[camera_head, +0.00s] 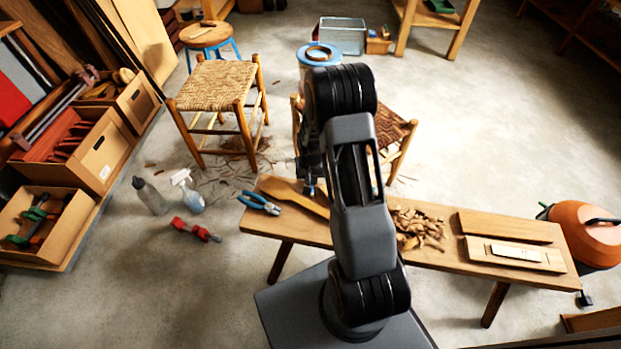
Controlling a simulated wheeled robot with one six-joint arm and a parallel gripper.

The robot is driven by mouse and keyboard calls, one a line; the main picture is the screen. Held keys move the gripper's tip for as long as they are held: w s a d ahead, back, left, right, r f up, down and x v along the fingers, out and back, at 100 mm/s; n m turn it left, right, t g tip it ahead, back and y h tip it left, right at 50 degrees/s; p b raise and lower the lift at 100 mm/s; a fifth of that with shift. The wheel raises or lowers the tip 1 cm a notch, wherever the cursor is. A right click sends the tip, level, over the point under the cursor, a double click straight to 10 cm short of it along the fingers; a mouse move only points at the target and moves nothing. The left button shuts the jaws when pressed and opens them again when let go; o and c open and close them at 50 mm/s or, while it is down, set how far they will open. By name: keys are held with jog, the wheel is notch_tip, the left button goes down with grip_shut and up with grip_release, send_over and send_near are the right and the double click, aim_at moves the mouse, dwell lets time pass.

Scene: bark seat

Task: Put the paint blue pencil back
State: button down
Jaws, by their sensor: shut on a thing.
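My gripper (309,178) hangs over the left part of the low wooden bench (290,226), beside a flat wooden tool. My own arm hides much of it. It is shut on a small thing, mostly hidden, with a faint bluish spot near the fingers. I cannot make out clearly whether this is the paint blue pencil, and I see no such pencil lying elsewhere. Whether the held thing touches the bench is also unclear.
Blue-handled pliers (259,203), wood shavings (419,227) and boards (506,227) lie on the bench. A woven stool (216,86) and another seat (392,128) stand behind. Bottles and a red clamp (195,230) are on the floor at left.

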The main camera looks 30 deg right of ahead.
jog(key=shift+f, duration=0.2)
dwell(0.6)
jog(key=c, duration=1)
grip_release()
notch_tip(320, 180, up, 14)
jog(key=p, duration=0.4)
jog(key=shift+f, duration=0.1)
jog(key=s+a+r+n+t+p, duration=0.1)
jog(key=s+a+r+p, duration=0.2)
jog(key=r, duration=1.1)
jog(key=s+a+r+n+t+p, duration=0.1)
jog(key=s+r+p, duration=0.6)
jog(key=r+p, duration=0.7)
jog(key=s+a+r+n+t+p, duration=0.1)
jog(key=s+a+r+p, duration=0.4)
jog(key=r, duration=1)
jog(key=shift+s+a+r+n+t+p, duration=0.35)
jog(key=shift+s+n+p, duration=0.3)
jog(key=shift+p, duration=1.25)
